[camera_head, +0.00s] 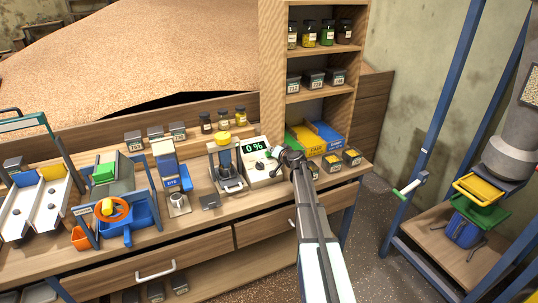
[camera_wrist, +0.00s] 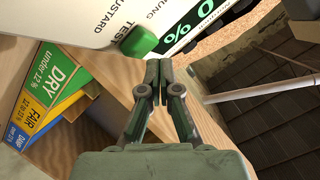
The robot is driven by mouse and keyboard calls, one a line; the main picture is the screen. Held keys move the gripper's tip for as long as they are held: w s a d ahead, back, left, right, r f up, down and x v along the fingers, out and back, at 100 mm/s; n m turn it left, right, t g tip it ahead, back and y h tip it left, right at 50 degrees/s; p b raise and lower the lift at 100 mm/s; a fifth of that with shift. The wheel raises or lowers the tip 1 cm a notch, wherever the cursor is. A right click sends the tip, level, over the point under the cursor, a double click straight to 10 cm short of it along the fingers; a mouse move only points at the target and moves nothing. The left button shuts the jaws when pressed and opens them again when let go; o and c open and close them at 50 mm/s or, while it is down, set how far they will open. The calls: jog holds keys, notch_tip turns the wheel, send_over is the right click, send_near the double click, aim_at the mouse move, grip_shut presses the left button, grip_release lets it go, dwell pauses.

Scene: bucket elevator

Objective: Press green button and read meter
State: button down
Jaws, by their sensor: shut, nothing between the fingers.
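The meter (camera_head: 262,172) is a white box on the bench; its dark display (camera_head: 255,146) reads "0 %" in green. In the wrist view the white meter body (camera_wrist: 90,22) fills the top, with the display (camera_wrist: 190,22) showing "0 %" upside down. The green button (camera_wrist: 139,40) sticks out from the meter beside the word "TEST". My gripper (camera_wrist: 158,66) is shut and empty, its tips close to the button. It also shows at the meter's right side in the head view (camera_head: 273,154). I cannot tell whether the tips touch the button.
A press-like device (camera_head: 226,165) stands left of the meter. A shelf (camera_head: 320,95) with jars and boxes rises behind.

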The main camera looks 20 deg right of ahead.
jog(key=shift+w+f+b, duration=0.1)
jog(key=shift+f+b, duration=0.1)
jog(key=shift+b, duration=0.1)
jog(key=shift+w+f+b, duration=0.1)
jog(key=shift+f+b, duration=0.1)
jog(key=shift+b, duration=0.3)
jog(key=shift+w+f+b, duration=0.25)
jog(key=shift+f+b, duration=0.2)
jog(key=shift+b, duration=0.25)
dwell(0.8)
jog(key=shift+s+r, duration=0.1)
jog(key=shift+r, duration=0.05)
jog(key=shift+s+r, duration=0.35)
jog(key=shift+r, duration=0.35)
jog(key=r, duration=0.1)
jog(key=s+r, duration=0.1)
jog(key=r, duration=0.1)
jog(key=s+r+p, duration=0.1)
jog(key=shift+s+r, duration=0.1)
jog(key=shift+r, duration=0.15)
dwell(0.4)
dwell(0.5)
